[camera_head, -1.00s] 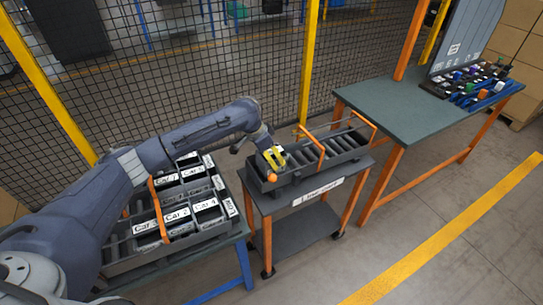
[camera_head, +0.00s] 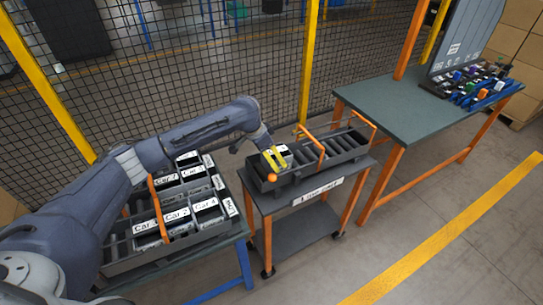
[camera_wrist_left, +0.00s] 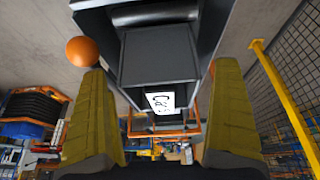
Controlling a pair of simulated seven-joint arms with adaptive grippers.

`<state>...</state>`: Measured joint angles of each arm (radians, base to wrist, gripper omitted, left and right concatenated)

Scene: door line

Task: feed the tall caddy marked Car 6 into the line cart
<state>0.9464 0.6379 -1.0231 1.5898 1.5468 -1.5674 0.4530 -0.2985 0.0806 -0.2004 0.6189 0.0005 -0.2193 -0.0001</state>
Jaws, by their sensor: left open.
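The line cart (camera_head: 345,165) carries a dark roller tray with orange bars across it. My left gripper (camera_head: 273,158) is at the tray's left end, its yellow fingers apart. In the left wrist view, the open fingers of my left gripper (camera_wrist_left: 160,120) stand either side of a dark caddy (camera_wrist_left: 158,58). Its white label reads upside down, seemingly as Car 6. The caddy lies inside the tray's entry end, beyond the fingertips; I cannot tell whether they touch it. My right gripper is out of view.
An orange ball (camera_head: 271,177) marks the tray's near left corner. A blue-legged table at left holds several labelled caddies (camera_head: 178,215) in a roller rack. A green-topped bench (camera_head: 410,105) stands at right. A mesh fence (camera_head: 200,90) runs behind.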

